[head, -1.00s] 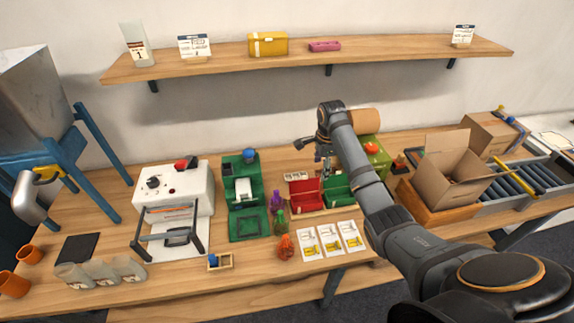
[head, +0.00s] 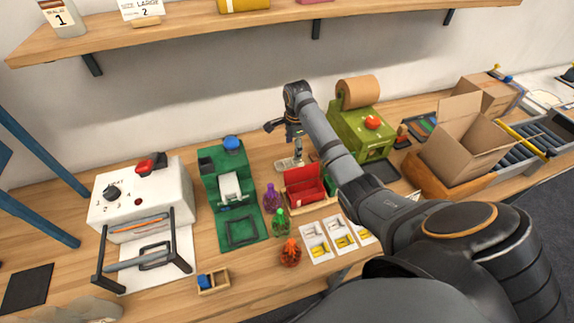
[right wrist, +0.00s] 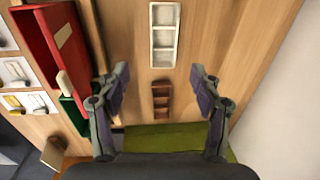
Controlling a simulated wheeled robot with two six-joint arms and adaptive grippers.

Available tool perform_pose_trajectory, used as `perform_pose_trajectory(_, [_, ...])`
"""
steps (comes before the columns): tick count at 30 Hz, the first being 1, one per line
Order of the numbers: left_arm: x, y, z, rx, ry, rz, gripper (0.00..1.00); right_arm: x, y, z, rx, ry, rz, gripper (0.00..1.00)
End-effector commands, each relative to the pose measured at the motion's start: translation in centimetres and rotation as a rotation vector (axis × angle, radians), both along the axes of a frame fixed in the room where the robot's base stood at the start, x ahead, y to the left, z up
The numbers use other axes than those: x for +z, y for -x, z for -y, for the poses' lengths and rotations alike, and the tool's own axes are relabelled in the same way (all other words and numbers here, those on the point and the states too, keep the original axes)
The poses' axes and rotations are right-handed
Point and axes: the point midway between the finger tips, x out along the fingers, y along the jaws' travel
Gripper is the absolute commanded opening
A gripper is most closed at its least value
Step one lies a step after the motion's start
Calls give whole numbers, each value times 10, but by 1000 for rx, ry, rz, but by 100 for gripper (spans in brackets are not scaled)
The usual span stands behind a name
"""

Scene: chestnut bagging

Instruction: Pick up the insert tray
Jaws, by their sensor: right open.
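A small white tray with compartments (head: 288,164), which looks like the insert tray, lies on the wooden table behind the red box. It also shows near the top of the right wrist view (right wrist: 165,35). My right gripper (head: 296,150) is above the table close to this tray, pointing down. In the right wrist view its two fingers (right wrist: 159,80) are wide apart with nothing between them. A small brown divided holder (right wrist: 161,98) lies below, between the fingers in that picture, and the white tray is further up. My left gripper is not in view.
The red box (head: 305,186) stands just in front of the tray. A green machine with a brown roll (head: 362,125) is to the right. Purple (head: 272,198), green and orange bags stand in front. White cards (head: 316,243) lie near the table's front edge. A shelf (head: 250,34) hangs above.

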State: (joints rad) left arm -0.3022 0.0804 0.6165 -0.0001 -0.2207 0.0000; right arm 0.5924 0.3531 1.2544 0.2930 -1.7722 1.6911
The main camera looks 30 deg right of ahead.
Motion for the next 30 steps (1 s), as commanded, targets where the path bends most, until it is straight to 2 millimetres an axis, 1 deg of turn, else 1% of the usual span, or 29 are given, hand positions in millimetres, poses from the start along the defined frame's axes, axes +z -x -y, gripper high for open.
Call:
perform_pose_trajectory(1, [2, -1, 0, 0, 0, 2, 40, -9, 1, 0, 0, 0, -6, 65])
perform_pose_trajectory(4, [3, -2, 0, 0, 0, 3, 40, -26, -1, 0, -1, -1, -5, 65])
perform_pose_trajectory(6, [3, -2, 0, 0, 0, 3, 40, -33, -3, 0, -1, -1, -3, 65])
perform_pose_trajectory(11, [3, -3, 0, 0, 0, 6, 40, -37, -3, 1, 0, 0, -1, 65])
perform_pose_trajectory(13, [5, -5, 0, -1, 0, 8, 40, -43, -5, 1, -1, -2, -4, 65])
perform_pose_trajectory(21, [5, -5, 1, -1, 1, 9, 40, -82, -14, 5, 0, -1, -2, 65])
perform_pose_trajectory(24, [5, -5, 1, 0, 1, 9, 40, -87, -14, 5, 1, 0, -1, 65])
perform_pose_trajectory(29, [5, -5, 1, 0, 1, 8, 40, -87, -14, 5, 1, 0, -1, 65])
perform_pose_trajectory(30, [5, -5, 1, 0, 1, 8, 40, -87, -14, 5, 1, 0, -1, 62])
